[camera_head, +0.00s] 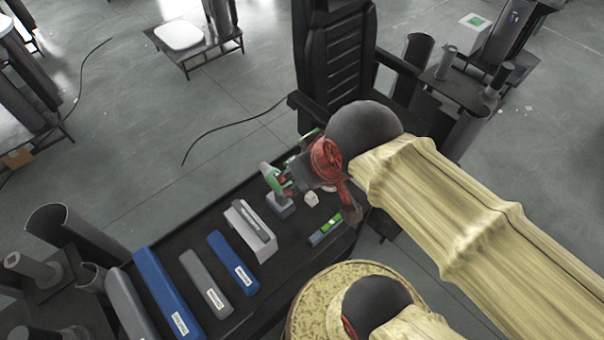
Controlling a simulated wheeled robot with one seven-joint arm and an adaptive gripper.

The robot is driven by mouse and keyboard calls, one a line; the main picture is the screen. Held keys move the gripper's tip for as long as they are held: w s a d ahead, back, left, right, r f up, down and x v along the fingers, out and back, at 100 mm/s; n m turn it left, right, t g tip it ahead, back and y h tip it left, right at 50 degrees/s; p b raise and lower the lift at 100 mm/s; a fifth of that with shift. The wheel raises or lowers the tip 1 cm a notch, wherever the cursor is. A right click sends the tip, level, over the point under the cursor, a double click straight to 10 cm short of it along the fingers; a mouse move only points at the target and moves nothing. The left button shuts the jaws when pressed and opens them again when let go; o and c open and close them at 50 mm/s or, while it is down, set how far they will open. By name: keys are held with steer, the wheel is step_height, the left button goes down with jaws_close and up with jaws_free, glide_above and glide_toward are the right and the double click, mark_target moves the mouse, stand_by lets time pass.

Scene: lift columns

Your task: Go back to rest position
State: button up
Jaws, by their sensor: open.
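My arm in its pale yellow sleeve reaches in from the right, and its dark and red end is over the far end of the black table (190,228). My gripper (302,178) is at this end, open, its fingers partly hidden by the red joint. A green and grey tool (279,190) with a grey base is on the table right by the gripper. They overlap in the picture, and I cannot tell whether they touch.
On the table are blue columns (166,293) (233,262), grey columns (206,283), a light grey tray (250,232), a small white block (311,198) and a level (325,229). A black chair (337,65) stands behind. Open floor (140,130) lies left.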

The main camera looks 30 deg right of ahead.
step_height(320, 180, down, 23)
steer(key=b, duration=2.2)
steer(key=shift+r+b, duration=0.15)
steer(key=shift+b, duration=0.25)
steer(key=shift+c, duration=1.2)
